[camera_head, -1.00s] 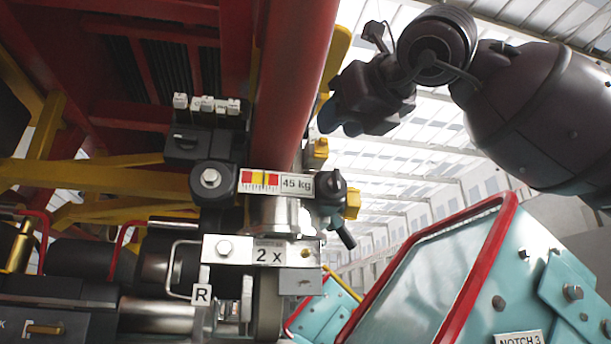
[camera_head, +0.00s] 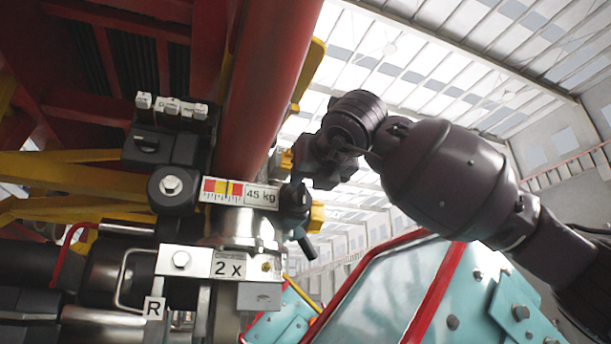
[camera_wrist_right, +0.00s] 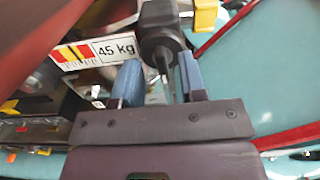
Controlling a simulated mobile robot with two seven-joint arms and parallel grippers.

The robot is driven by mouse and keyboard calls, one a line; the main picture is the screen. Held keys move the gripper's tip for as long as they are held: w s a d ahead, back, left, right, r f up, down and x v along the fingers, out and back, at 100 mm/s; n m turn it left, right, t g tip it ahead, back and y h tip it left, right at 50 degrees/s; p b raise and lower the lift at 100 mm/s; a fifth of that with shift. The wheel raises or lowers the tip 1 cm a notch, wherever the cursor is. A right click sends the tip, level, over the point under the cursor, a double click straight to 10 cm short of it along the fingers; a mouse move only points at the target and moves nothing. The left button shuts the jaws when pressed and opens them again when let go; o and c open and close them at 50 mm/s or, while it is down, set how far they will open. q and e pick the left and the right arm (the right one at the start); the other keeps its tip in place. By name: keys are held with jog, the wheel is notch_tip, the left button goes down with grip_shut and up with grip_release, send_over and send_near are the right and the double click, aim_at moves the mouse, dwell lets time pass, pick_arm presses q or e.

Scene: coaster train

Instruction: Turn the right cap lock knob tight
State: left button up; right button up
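The right cap lock knob (camera_head: 294,203) is black, with a dark lever hanging down, at the right end of the 45 kg scale plate (camera_head: 240,193). In the right wrist view the knob (camera_wrist_right: 160,28) is at the top middle, its lever pointing toward me. My right gripper (camera_wrist_right: 158,82) is open; its two blue fingers stand on either side of the lever, with a gap at least on the left. In the head view my right gripper (camera_head: 303,165) is beside the knob's top, its fingertips hard to make out. My left gripper is not in view.
A red column (camera_head: 268,95) rises just left of my right gripper. A metal bracket marked 2 X (camera_head: 228,267) sits below the knob. A teal panel with red edges (camera_head: 385,290) stands at the lower right. A yellow part (camera_head: 317,217) is behind the knob.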

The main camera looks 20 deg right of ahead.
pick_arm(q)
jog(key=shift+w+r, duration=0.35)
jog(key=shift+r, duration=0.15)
pick_arm(e)
jog(key=shift+w, duration=1.15)
jog(key=shift+c, duration=0.3)
grip_shut()
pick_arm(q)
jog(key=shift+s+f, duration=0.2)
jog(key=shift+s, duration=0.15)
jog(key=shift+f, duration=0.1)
